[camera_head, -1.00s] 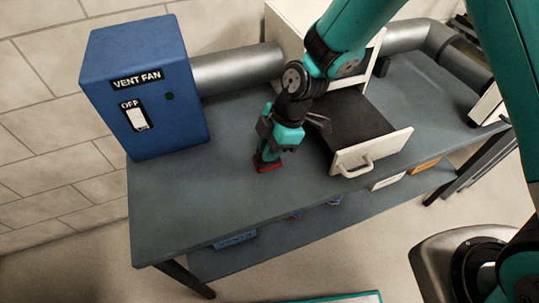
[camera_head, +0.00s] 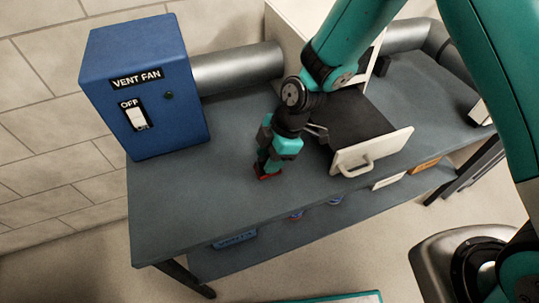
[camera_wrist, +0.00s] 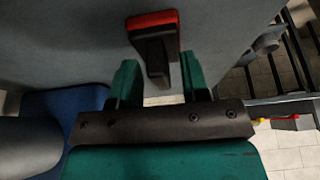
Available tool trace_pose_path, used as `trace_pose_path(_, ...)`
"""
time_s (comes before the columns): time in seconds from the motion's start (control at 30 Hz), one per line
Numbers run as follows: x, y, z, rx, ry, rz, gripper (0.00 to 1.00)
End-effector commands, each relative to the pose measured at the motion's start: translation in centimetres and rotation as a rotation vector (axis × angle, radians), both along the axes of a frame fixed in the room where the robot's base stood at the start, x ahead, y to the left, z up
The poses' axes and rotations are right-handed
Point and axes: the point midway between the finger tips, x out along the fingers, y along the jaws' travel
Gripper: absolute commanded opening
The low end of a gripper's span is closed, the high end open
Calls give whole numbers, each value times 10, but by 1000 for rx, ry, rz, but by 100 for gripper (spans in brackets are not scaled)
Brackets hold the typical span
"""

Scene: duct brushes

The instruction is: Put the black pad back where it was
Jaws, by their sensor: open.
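A small block with a red part and a black grip (camera_wrist: 155,52) sits between the fingers of my gripper (camera_wrist: 158,72) in the wrist view. The fingers are open, with a gap on each side of the black grip. In the head view my gripper (camera_head: 268,164) is low over the tabletop, and the red part (camera_head: 267,174) shows at its tips, seemingly on the table. An open drawer (camera_head: 372,150) with a white front and a dark inside stands to the right of my gripper. I cannot tell a separate black pad from its dark floor.
A blue vent fan box (camera_head: 145,90), its switch marked OFF, stands at the left with a grey duct (camera_head: 238,68) behind. The grey tabletop (camera_head: 200,200) is clear at the front left. A lower shelf (camera_head: 270,238) carries labelled items.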

Motion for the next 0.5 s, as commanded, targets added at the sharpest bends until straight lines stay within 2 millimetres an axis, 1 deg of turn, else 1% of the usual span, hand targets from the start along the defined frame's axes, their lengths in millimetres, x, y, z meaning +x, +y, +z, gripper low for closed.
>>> trace_pose_path(0.17,3,-6,19,2,-5,-1,42)
trace_pose_path(0.4,9,-26,68,2,-5,-2,42)
trace_pose_path(0.5,11,-33,86,2,-5,-2,42)
